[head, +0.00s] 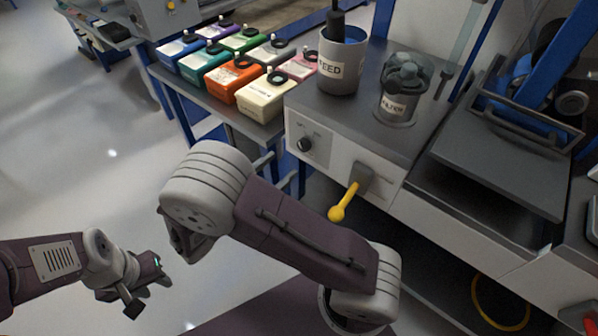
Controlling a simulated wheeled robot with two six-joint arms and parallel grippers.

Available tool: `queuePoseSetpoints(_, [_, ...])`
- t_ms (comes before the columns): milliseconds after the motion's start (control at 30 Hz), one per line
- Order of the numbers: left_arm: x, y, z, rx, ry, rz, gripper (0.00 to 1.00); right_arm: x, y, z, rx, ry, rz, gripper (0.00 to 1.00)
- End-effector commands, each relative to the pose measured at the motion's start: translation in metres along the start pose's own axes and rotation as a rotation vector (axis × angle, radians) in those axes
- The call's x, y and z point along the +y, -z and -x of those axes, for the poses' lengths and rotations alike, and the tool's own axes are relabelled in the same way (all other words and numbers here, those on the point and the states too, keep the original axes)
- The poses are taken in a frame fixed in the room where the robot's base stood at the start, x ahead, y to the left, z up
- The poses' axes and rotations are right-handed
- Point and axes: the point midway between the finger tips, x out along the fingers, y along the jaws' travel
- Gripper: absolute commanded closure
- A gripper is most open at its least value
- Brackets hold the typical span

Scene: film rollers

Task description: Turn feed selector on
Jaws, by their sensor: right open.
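A dark round knob (304,145) sits on a small grey plate on the front of the white and grey machine (395,190). Small marks above the knob are too small to read. A yellow-handled lever (345,203) sticks out lower on the same front, to the right, its ball end down and to the left. I cannot tell by label which is the feed selector. My left gripper (147,288) is at the lower left, far from the machine, its fingers apart and empty. My right arm (290,225) crosses the middle below the knob; its gripper is hidden behind it.
A grey FEED pot (341,62) and a clear FILTER jar (400,92) stand on the machine. The floor (70,150) at left is clear. A dark tray (505,150) is at right.

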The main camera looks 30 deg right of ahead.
Motion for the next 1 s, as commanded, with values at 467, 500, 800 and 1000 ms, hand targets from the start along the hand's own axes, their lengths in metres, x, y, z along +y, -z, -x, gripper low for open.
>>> queuePoseSetpoints(467, [0.0, -0.002, -0.025, 0.001, 0.0, 0.0, 0.64, 0.001, 0.008, -0.047, -0.004, -0.013, 0.003, 0.45])
queuePoseSetpoints(500, [-0.001, -0.003, -0.028, 0.001, 0.0, 0.0, 0.64, 0.001, 0.008, -0.055, -0.005, -0.012, 0.004, 0.45])
queuePoseSetpoints(800, [-0.001, -0.004, -0.036, 0.001, 0.0, 0.0, 0.64, 0.003, 0.005, -0.087, -0.004, -0.017, 0.005, 0.45])
queuePoseSetpoints(1000, [-0.001, -0.003, -0.036, 0.001, 0.0, 0.0, 0.64, 0.003, 0.004, -0.087, -0.004, -0.018, 0.005, 0.45])
